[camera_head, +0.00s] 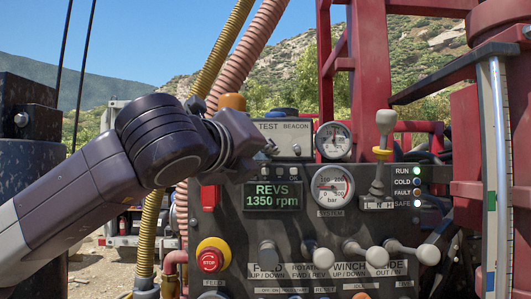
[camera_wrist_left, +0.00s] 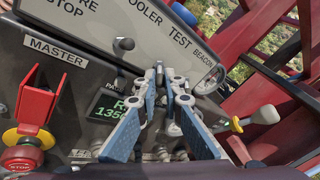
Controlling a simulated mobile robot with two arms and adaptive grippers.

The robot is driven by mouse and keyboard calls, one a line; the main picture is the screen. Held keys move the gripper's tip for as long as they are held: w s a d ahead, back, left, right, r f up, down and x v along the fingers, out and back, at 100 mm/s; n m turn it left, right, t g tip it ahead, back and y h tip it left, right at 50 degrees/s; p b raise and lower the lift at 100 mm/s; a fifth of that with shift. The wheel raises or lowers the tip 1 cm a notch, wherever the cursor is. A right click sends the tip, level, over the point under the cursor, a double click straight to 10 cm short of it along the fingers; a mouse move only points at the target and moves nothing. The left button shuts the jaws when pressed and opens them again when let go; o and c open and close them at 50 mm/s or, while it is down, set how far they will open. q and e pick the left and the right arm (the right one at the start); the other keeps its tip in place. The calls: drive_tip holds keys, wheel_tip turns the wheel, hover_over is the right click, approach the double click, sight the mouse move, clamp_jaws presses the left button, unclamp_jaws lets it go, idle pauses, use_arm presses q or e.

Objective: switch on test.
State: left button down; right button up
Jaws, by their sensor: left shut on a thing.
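The grey label plate (camera_head: 287,133) on the control panel reads TEST and BEACON; it also shows in the left wrist view (camera_wrist_left: 140,35). My left gripper (camera_head: 268,149) is at the plate's lower edge, under the word TEST. In the left wrist view my left gripper (camera_wrist_left: 160,75) has its fingertips together at the small switch there. The fingertips hide most of that switch, so its exact position cannot be told. A small toggle (camera_head: 297,149) stands just right, under BEACON. My right gripper is not in view.
A green display (camera_head: 273,197) reads REVS 1350 rpm. A red stop button (camera_head: 209,259), a red switch cover (camera_head: 209,197), two gauges (camera_head: 333,186) and several levers (camera_head: 427,254) stick out nearby. The RUN light (camera_head: 417,171) is lit. Red framework stands at right.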

sight(264, 133)
use_arm(q)
wheel_tip(264, 133, up, 3)
drive_tip(key=n+g+y+p, duration=0.1)
drive_tip(key=g+p, duration=0.2)
drive_tip(key=g, duration=0.1)
drive_tip(key=n+g+p, duration=0.1)
drive_tip(key=g+p, duration=0.2)
drive_tip(key=g, duration=0.1)
drive_tip(key=shift+w+n+y+p, duration=0.1)
drive_tip(key=shift+n+y+p, duration=0.2)
drive_tip(key=shift+y+p, duration=0.1)
drive_tip(key=shift+w+r+g, duration=0.1)
drive_tip(key=shift+r+g, duration=0.15)
drive_tip(key=shift+g, duration=0.15)
idle(0.3)
drive_tip(key=shift+a, duration=0.1)
drive_tip(key=c, duration=2.2)
unclamp_jaws()
drive_tip(key=shift+c, duration=0.2)
drive_tip(key=shift+o, duration=1)
drive_tip(key=shift+a+f, duration=0.1)
